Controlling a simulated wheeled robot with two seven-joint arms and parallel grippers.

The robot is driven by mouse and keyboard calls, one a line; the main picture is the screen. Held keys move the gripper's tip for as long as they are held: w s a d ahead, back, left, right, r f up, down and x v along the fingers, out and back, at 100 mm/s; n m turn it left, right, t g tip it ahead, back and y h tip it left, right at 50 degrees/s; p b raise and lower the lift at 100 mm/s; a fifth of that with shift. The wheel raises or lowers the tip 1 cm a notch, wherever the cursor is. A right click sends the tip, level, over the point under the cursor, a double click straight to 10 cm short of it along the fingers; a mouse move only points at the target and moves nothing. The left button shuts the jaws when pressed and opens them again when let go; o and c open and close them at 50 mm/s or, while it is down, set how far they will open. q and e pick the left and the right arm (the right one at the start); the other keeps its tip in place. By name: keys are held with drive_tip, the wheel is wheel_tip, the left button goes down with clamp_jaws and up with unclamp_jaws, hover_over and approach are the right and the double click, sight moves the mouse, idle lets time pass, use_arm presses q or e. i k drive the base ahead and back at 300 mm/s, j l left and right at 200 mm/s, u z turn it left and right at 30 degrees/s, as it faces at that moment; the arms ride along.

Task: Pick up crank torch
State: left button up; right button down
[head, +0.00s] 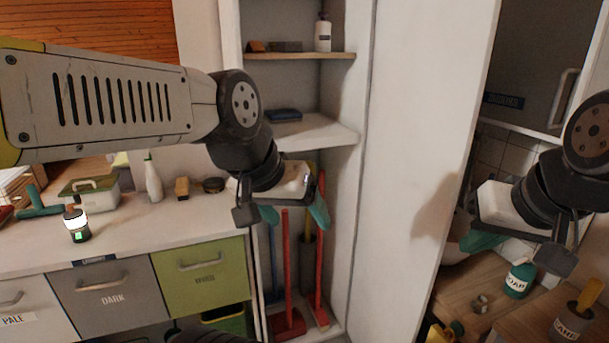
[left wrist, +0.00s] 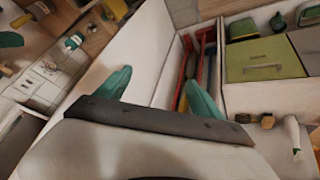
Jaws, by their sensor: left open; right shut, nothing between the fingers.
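I cannot tell for sure which thing is the crank torch. A small lamp (head: 77,226) with a glowing white top, dark base and green patch stands upright on the left counter. A yellow and dark object (head: 442,332) is partly visible at the bottom edge, right of centre. My left gripper (head: 294,208) is open and empty, its teal fingers spread in front of the tall broom cupboard, well right of the lamp. Its fingers also show in the left wrist view (left wrist: 160,95). My right gripper (head: 478,241) is shut and empty, above the wooden surface at right.
The counter (head: 125,230) also holds a toolbox (head: 90,196), a white bottle (head: 153,180) and a brown block (head: 182,188). Drawers are below. Brooms (head: 287,260) stand in the cupboard. A white panel (head: 400,150) separates it from the wooden surface (head: 455,285), which holds a soap bottle (head: 519,279).

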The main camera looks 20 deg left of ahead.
sight(77, 223)
drive_tip(key=u, duration=2.1)
drive_tip(key=i+j, duration=0.2)
drive_tip(key=i, duration=0.3)
drive_tip(key=i+j+u, duration=0.15)
drive_tip(key=i, duration=0.35)
drive_tip(key=i+j, duration=0.15)
drive_tip(key=i, duration=0.4)
drive_tip(key=j+u, duration=0.05)
